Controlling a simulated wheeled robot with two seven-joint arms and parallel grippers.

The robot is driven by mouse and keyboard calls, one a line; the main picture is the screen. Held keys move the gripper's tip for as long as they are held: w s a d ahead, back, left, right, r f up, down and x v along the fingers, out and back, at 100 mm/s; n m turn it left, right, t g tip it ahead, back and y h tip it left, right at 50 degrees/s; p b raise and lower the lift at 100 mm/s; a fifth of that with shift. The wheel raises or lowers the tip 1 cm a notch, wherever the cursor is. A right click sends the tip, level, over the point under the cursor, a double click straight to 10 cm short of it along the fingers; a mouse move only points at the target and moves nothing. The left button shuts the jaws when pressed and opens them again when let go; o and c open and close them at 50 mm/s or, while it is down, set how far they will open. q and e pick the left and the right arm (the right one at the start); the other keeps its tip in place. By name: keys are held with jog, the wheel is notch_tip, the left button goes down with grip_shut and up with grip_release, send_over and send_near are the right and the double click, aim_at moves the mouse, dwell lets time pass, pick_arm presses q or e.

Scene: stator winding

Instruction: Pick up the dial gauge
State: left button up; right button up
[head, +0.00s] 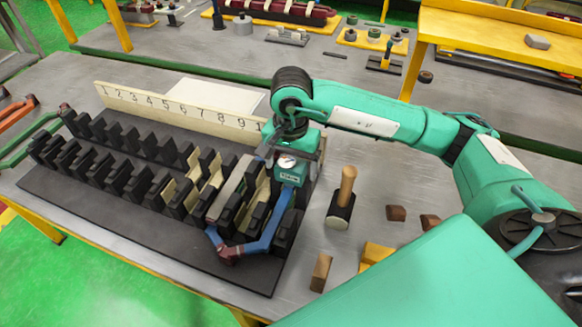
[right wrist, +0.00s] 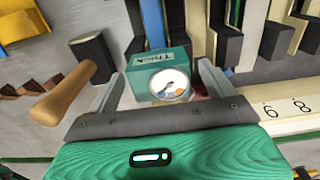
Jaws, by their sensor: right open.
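The dial gauge (head: 287,163) is a small teal box with a round white dial on it. It stands at the right end of the black slotted stator rack (head: 150,235), among the slot blocks. In the right wrist view the dial gauge (right wrist: 160,68) shows large, its dial turned to the camera. My right gripper (head: 291,148) is just over it in the head view. In the right wrist view the right gripper (right wrist: 163,76) is open, with one finger at each side of the gauge. I cannot tell whether the fingers touch it. My left gripper is not in view.
A numbered cream strip (head: 170,108) runs behind the rack. A blue coil (head: 270,230) with a dark red end lies close to the gauge. A wooden-handled mallet (head: 346,185), small brown blocks (head: 396,213) and a yellow block (head: 375,253) are to its right.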

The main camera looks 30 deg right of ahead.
aim_at(291, 163)
jog(key=c, duration=1.1)
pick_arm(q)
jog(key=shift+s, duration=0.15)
pick_arm(e)
jog(key=shift+o, duration=0.2)
